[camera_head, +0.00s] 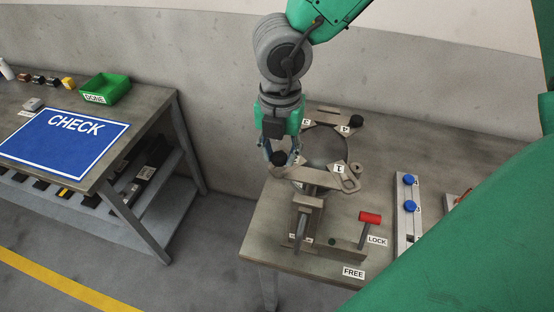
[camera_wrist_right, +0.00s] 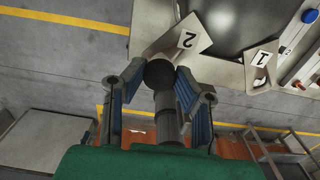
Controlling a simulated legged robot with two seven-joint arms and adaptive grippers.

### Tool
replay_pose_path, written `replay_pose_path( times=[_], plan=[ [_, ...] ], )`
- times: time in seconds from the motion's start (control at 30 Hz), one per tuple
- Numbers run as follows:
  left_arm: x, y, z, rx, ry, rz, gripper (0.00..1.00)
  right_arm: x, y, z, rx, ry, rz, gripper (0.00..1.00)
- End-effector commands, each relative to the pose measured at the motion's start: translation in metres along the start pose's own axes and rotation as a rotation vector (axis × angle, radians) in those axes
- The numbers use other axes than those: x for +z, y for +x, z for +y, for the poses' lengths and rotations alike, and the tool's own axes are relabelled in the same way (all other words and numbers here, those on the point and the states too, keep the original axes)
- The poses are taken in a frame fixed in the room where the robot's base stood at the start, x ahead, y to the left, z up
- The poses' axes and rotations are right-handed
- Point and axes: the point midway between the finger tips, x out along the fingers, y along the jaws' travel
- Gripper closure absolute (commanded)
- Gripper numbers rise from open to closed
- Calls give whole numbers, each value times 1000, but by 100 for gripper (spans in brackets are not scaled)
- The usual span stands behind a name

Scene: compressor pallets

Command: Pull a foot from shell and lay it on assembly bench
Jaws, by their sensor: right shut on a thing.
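The round shell (camera_head: 325,146) stands on the right-hand bench (camera_head: 262,232), with flat tabs numbered 1, 3 and 4 around it. Tab 2 (camera_wrist_right: 192,42) shows in the wrist view, beside tab 1 (camera_wrist_right: 262,62). My right gripper (camera_head: 281,158) is over the shell's left side, shut on a black round foot (camera_wrist_right: 160,73). The foot sits between the blue-padded fingers and overlaps the edge of tab 2. I cannot tell whether it is still seated in the tab. Another black foot (camera_head: 357,168) is at the shell's right side. My left gripper is not in view.
A clamp with a red handle (camera_head: 370,217) stands in front of the shell, near LOCK and FREE labels. A rail with blue knobs (camera_head: 409,205) lies to the right. The left table carries a blue CHECK mat (camera_head: 60,155) and a green DONE bin (camera_head: 105,88).

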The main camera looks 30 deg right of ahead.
Motion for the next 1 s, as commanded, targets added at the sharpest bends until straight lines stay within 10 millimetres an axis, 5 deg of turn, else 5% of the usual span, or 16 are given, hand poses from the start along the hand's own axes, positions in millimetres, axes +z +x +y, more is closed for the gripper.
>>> replay_pose_path(
  times=[1.0],
  plan=[
    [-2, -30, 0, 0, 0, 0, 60, 0, -39, 0, 1, 0, 0, 100]
  ],
)
